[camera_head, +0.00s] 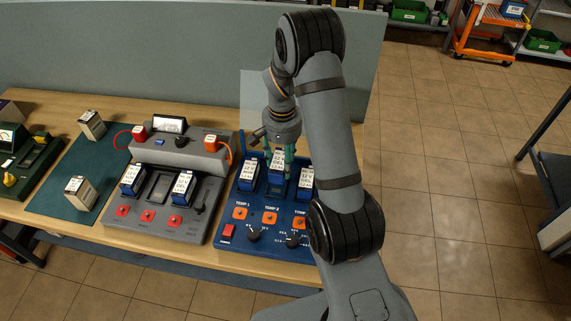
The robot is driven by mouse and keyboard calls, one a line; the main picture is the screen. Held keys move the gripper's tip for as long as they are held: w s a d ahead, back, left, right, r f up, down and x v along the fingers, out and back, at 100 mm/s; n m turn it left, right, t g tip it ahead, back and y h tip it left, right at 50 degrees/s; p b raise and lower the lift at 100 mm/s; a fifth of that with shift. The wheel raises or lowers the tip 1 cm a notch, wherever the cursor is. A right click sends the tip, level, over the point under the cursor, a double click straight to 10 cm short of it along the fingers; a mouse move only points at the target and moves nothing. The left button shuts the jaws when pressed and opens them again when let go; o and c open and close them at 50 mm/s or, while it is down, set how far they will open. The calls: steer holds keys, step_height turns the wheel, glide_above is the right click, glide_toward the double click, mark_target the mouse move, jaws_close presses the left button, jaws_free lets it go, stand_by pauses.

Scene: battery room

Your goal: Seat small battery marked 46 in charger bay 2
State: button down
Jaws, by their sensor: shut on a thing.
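My gripper (279,156) points down over the blue unit (240,212), at right on the bench. Its teal fingers are shut on the middle blue-and-white battery (277,167). That battery is in line with the middle bay; whether it is fully down in it I cannot tell. Other batteries stand in the blue unit's left bay (248,176) and right bay (305,178). The grey unit (153,224) holds a left battery (132,181) and a right battery (183,187); its middle bay (157,187) is empty. No battery number is legible.
Two whitish batteries, one at the back (92,125) and one nearer (80,192), stand on a dark green mat (52,195). A green device (28,160) is at far left. A grey partition (180,55) stands behind the bench. My arm hides the blue unit's right side.

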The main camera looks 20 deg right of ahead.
steer(key=shift+w+a+f, duration=0.25)
steer(key=shift+w+a, duration=0.2)
steer(key=shift+s+d+f+b, duration=0.15)
steer(key=shift+d+f+b, duration=0.1)
steer(key=shift+f+b, duration=0.6)
step_height(320, 180, down, 3)
steer(key=shift+a+r+b, duration=0.1)
steer(key=shift+r+b, duration=0.1)
steer(key=shift+b, duration=0.7)
steer(key=shift+f+b, duration=0.3)
steer(key=shift+f, duration=0.2)
steer(key=shift+f+b, duration=0.55)
steer(key=shift+b, duration=0.35)
steer(key=c, duration=1.1)
jaws_free()
